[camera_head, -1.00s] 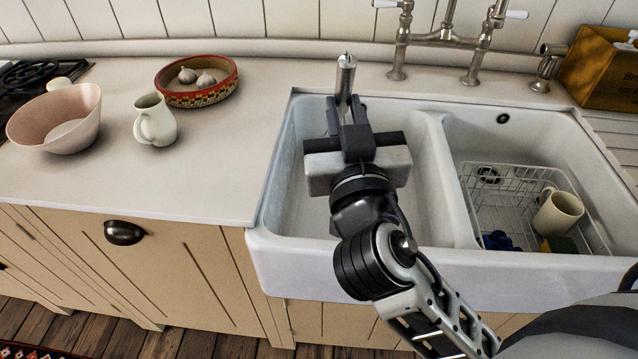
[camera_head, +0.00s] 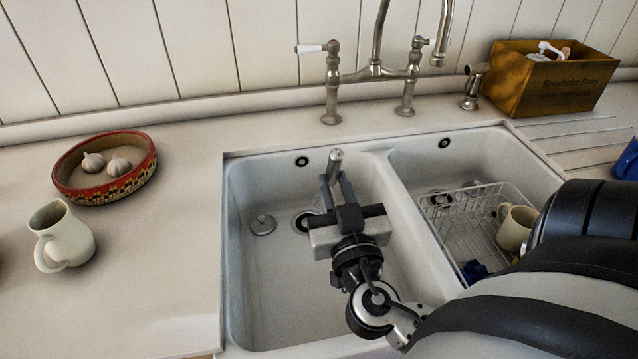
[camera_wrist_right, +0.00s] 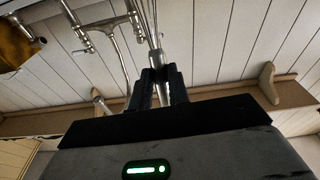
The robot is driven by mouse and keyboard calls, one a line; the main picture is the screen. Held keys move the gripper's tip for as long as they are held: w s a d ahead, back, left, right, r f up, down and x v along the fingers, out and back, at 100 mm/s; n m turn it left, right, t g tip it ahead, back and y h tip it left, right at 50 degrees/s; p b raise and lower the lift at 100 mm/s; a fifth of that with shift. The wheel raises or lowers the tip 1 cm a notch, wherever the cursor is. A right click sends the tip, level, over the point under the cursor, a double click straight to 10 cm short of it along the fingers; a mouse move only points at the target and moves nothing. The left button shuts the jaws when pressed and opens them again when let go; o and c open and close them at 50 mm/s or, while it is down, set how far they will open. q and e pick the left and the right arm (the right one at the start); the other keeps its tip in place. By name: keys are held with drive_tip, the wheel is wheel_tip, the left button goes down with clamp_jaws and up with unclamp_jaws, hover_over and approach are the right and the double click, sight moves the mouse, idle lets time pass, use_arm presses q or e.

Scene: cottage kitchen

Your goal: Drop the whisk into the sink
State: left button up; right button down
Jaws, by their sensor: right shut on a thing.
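The whisk (camera_head: 335,160) shows in the head view as a short metal handle end sticking up from my right gripper (camera_head: 338,186). The gripper is shut on it. In the right wrist view the whisk's handle (camera_wrist_right: 156,58) stands between the fingers of my gripper (camera_wrist_right: 161,78), with thin wires beyond it at the top edge. In the head view the gripper and whisk appear over the left basin of the white sink (camera_head: 262,290). The height above the basin floor is hard to tell. My left gripper is not in view.
The right basin holds a wire rack (camera_head: 452,228) with a cream mug (camera_head: 514,232). A tap (camera_head: 375,72) stands behind the sink. A wooden box (camera_head: 550,85) is at the back right. A red bowl with garlic (camera_head: 88,190) and a jug (camera_head: 70,243) stand on the left counter.

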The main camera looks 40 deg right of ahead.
drive_tip(key=shift+w+f+b, duration=0.1)
drive_tip(key=shift+f+b, duration=0.7)
drive_tip(key=shift+f, duration=1.4)
drive_tip(key=c, duration=1.3)
unclamp_jaws()
drive_tip(key=shift+o, duration=0.2)
drive_tip(key=shift+r, duration=0.1)
